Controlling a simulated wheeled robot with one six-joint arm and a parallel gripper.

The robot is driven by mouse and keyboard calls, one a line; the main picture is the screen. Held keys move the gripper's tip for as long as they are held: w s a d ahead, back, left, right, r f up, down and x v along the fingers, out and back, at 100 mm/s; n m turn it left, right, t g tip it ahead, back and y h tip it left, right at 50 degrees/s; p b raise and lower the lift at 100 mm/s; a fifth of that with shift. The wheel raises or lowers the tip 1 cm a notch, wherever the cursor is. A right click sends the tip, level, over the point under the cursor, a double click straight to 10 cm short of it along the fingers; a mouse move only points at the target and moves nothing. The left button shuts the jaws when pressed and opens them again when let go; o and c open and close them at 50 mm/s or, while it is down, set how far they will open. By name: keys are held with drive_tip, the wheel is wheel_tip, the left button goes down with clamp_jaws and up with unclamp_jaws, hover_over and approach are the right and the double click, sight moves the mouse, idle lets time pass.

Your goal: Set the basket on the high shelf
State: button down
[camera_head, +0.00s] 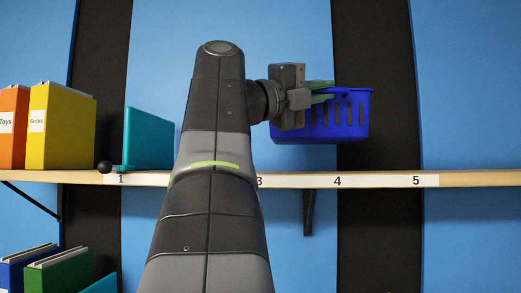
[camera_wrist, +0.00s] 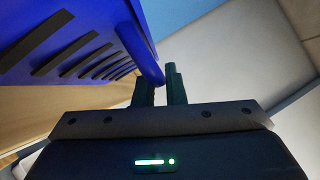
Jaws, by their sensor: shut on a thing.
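The blue slotted basket (camera_head: 345,117) is at the upper right of the head view, above the high shelf (camera_head: 470,179) near the marks 3 and 4. My gripper (camera_head: 320,92) is shut on the basket's near left rim. The basket looks roughly level, and a gap shows between its base and the shelf's front edge. In the wrist view the basket's slotted wall (camera_wrist: 70,45) fills the upper left, beside my gripper fingers (camera_wrist: 160,85). The basket's far side is hidden, and I cannot tell how far over the shelf it is.
Orange (camera_head: 13,125) and yellow (camera_head: 60,125) binders and a teal bookend-like panel (camera_head: 150,138) stand on the shelf's left. A small black-knobbed thing (camera_head: 105,167) lies near mark 1. The shelf is bare around marks 4 and 5. Binders (camera_head: 60,270) stand below left. My arm hides mark 2.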

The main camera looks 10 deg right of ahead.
sight(321, 128)
wheel_tip(321, 128, down, 7)
drive_tip(key=shift+r+b, duration=0.1)
drive_tip(key=shift+b, duration=0.2)
drive_tip(key=c, duration=1.5)
unclamp_jaws()
drive_tip(key=shift+a, duration=0.15)
drive_tip(key=b+v, duration=0.3)
drive_tip(key=v, duration=0.8)
drive_tip(key=shift+a, duration=0.35)
drive_tip(key=shift+s, duration=0.15)
drive_tip(key=shift+d, duration=0.15)
